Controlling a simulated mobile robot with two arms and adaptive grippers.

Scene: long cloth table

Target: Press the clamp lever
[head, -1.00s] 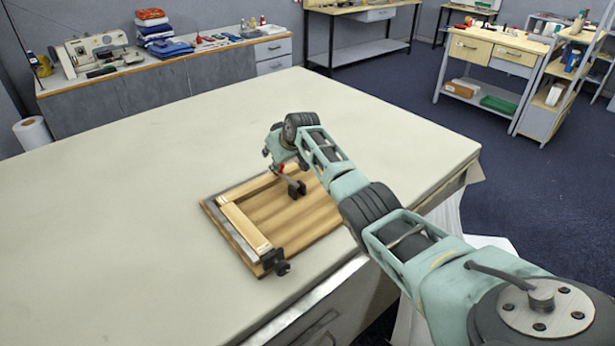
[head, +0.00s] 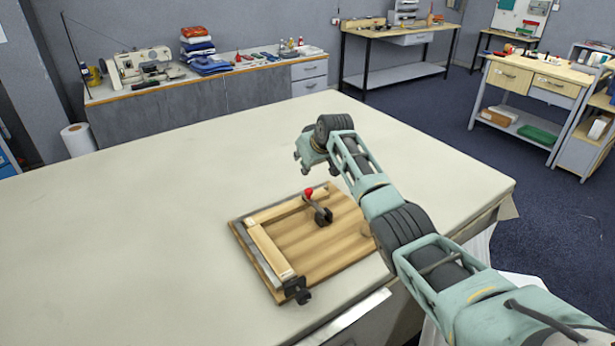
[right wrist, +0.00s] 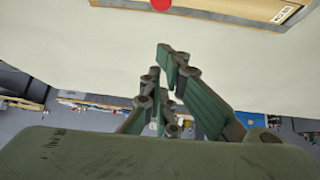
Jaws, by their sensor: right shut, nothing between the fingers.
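The clamp lever (head: 308,193) has a red tip and a dark stalk slanting down to a black clamp (head: 322,215) on the wooden board (head: 318,243). The red tip also shows at the top edge of the right wrist view (right wrist: 160,4). My right gripper (head: 301,163) is beyond and above the lever, apart from it, with open table showing between them. In the right wrist view its fingers (right wrist: 170,62) are together with nothing between them. My left gripper is not in view.
The board lies near the table's front edge, with wooden strips along two sides and a second black clamp (head: 298,290) at its near corner. The pale table (head: 150,220) is otherwise clear. A sewing machine (head: 140,65) stands on a cabinet behind.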

